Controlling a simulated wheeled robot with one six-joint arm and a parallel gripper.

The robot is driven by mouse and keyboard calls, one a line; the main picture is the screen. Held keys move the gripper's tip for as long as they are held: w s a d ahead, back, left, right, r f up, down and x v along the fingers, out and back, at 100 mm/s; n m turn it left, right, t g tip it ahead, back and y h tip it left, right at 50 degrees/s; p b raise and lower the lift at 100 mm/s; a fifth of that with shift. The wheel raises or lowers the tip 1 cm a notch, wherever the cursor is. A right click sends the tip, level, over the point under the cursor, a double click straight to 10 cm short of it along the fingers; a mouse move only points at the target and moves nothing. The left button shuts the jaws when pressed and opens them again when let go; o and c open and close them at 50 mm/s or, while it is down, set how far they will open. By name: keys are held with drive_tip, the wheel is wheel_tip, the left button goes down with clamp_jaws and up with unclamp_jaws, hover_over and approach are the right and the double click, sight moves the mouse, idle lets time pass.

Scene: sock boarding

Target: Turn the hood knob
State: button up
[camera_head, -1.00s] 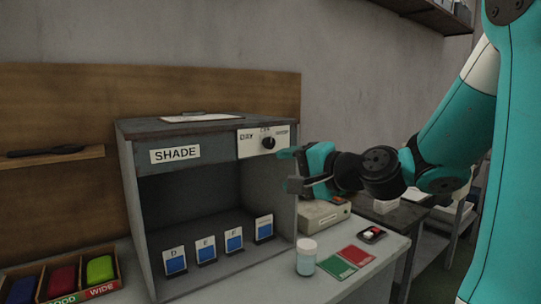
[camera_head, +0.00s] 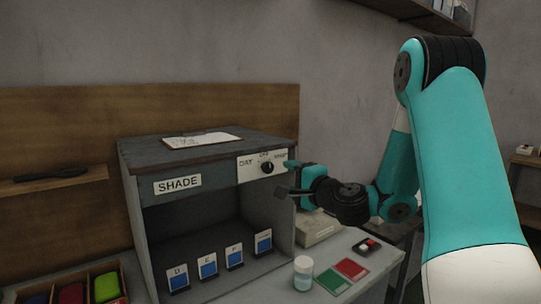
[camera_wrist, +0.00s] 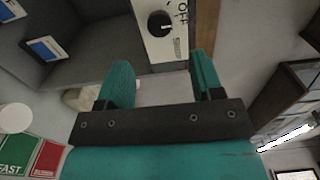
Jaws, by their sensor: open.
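The hood knob (camera_head: 267,168) is a small black round knob on a white label plate (camera_head: 249,170) at the upper right of the grey hood front. The plate reads DAY on the left and OFF at the top; the right-hand word is too small to read surely. The knob also shows in the wrist view (camera_wrist: 160,24), beyond the fingertips, with a light pointer mark. My gripper (camera_head: 284,178) is open and empty, just right of the knob and apart from it. In the wrist view its two teal fingers (camera_wrist: 161,72) are spread below the knob.
The grey hood (camera_head: 133,172) marked SHADE holds several blue cards. A notepad (camera_head: 203,139) lies on top. A white jar (camera_head: 303,273), green and red cards (camera_head: 351,268) and a beige box (camera_head: 318,228) stand to its right. Coloured rolls sit in a tray (camera_head: 124,299) at left.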

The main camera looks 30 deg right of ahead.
sight(270, 169)
drive_tip(key=w+p, duration=0.2)
drive_tip(key=w, duration=0.2)
drive_tip(key=w+p, duration=0.2)
drive_tip(key=w, duration=0.2)
drive_tip(key=shift+w+a+r, duration=0.1)
drive_tip(key=shift+a+r, duration=0.05)
drive_tip(key=shift+r, duration=0.05)
drive_tip(key=shift+w+f+p, duration=0.2)
drive_tip(key=shift+w+p, duration=0.25)
drive_tip(key=shift+w, duration=0.05)
drive_tip(key=c, duration=0.9)
